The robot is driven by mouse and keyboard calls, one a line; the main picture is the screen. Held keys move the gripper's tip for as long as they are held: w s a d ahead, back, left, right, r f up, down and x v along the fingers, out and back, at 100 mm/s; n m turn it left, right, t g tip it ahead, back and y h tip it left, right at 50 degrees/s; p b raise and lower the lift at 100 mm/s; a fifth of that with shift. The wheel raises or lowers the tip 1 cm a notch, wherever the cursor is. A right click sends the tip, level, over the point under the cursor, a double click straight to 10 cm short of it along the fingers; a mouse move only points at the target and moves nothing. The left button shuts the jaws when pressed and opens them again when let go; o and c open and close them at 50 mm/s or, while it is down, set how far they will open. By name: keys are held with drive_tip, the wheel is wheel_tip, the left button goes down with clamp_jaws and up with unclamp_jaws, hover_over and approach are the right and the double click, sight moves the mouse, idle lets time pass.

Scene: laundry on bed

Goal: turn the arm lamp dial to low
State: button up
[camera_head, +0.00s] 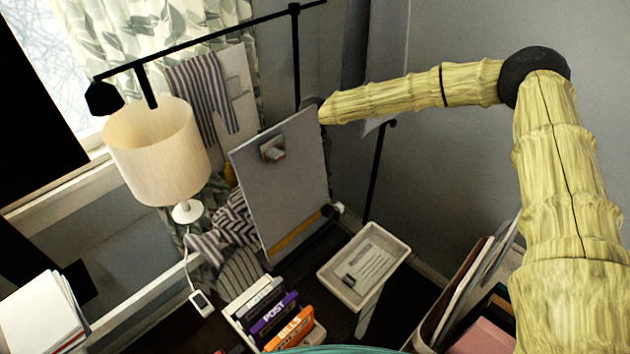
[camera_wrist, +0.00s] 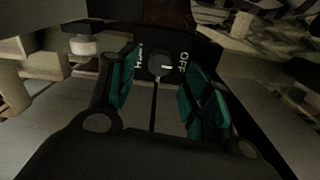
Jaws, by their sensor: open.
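In the wrist view, a round dark dial (camera_wrist: 159,65) sits on a black face with white lettering. "OFF" reads sideways to its right; a word to its left is partly covered by a finger and unclear. A short white mark on the dial points right, toward "OFF". My gripper (camera_wrist: 157,82) is open, its teal fingers on either side of the dial; I cannot tell whether they touch it. In the head view my gripper is hidden behind a grey board (camera_head: 285,195). A black arm (camera_head: 205,42) with a dark head (camera_head: 103,97) runs across the top left.
A table lamp with a beige shade (camera_head: 158,150) stands at left. A white cylinder (camera_wrist: 83,45) is left of the dial.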

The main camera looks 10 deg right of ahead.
drive_tip(key=shift+f+p, duration=0.4)
drive_tip(key=shift+f, duration=1.35)
drive_tip(key=c, duration=1.1)
